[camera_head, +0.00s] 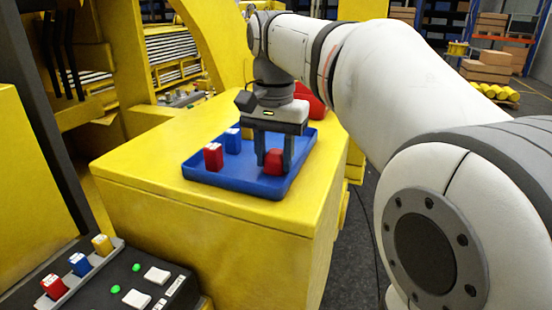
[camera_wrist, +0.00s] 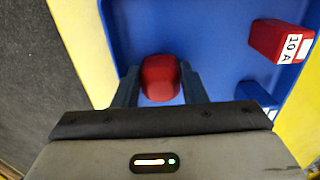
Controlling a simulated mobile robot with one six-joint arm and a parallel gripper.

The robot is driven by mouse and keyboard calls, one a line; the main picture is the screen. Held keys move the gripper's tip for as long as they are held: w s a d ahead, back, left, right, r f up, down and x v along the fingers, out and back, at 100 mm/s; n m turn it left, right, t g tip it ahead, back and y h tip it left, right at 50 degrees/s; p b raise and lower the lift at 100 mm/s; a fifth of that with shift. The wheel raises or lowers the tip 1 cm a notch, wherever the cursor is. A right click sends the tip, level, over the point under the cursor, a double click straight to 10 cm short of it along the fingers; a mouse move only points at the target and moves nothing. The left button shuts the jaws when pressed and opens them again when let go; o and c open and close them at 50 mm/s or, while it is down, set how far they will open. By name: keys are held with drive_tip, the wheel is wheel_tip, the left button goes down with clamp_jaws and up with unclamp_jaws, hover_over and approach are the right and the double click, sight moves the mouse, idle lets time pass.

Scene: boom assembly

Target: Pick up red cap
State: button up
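The red cap (camera_wrist: 160,78), rounded and plain, sits in the blue tray, between the two fingers of my gripper (camera_wrist: 160,86). In the head view the cap (camera_head: 274,163) shows low between the fingertips of my gripper (camera_head: 273,155), at the tray's right part. The fingers point down and stand close on either side of the cap. I cannot tell whether they press on it or leave a thin gap. The cap appears to be at the tray floor, with no clear lift.
The blue tray (camera_head: 235,184) lies on a yellow box top (camera_head: 140,165). A red labelled block (camera_head: 213,157) and a blue block (camera_head: 233,141) stand in its left part. A red object (camera_head: 310,100) is behind the gripper. A button panel (camera_head: 125,280) is at the lower left.

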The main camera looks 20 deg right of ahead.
drive_tip(key=shift+c, duration=1.2)
drive_tip(key=shift+r, duration=0.1)
